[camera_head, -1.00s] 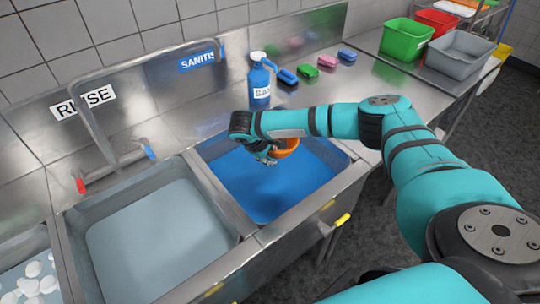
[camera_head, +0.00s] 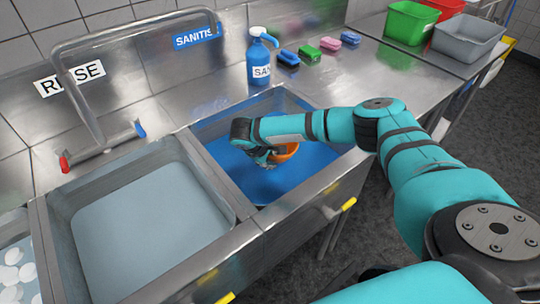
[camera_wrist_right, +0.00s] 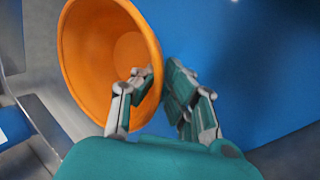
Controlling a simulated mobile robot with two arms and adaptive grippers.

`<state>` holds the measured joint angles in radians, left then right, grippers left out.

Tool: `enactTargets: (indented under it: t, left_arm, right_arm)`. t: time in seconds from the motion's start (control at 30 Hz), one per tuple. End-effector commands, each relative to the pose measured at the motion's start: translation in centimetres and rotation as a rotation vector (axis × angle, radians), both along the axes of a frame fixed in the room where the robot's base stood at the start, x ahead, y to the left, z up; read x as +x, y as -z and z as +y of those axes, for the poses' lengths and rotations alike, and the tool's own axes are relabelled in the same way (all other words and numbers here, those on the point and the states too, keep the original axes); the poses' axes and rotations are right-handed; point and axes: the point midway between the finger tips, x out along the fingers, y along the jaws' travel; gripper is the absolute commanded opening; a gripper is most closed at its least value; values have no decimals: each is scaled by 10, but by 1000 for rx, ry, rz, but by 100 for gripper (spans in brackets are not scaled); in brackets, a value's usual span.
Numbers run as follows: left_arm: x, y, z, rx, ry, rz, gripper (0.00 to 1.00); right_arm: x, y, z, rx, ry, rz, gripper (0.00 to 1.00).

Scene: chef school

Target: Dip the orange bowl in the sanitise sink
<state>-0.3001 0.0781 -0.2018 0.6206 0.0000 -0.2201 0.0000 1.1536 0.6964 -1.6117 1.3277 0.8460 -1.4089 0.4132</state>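The orange bowl (camera_head: 285,151) is in the sanitise sink (camera_head: 309,109), which holds blue liquid (camera_head: 238,174). My right gripper (camera_head: 264,159) is over this sink at the bowl's left side. In the right wrist view the bowl (camera_wrist_right: 84,62) is tilted with its opening toward the camera. The right gripper (camera_wrist_right: 160,85) has one finger inside the bowl and one outside, shut on the rim. Whether the bowl touches the liquid cannot be told. The left gripper is not in view.
The rinse sink (camera_head: 232,190) is to the left, with a tap pipe (camera_head: 84,110) behind it. A blue spray bottle (camera_head: 260,62) and several sponges (camera_head: 330,44) stand behind the sanitise sink. Green (camera_head: 408,24) and grey (camera_head: 466,40) bins are at the right.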

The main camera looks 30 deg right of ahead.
Motion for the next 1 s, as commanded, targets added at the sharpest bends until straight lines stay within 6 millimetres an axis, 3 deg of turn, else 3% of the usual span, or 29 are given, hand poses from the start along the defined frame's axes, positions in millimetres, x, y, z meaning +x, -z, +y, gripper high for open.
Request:
enactTargets:
  t: [1.0]
  left_arm:
    - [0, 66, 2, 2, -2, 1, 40]
  right_arm:
    - [0, 123, 0, 1, 0, 0, 0]
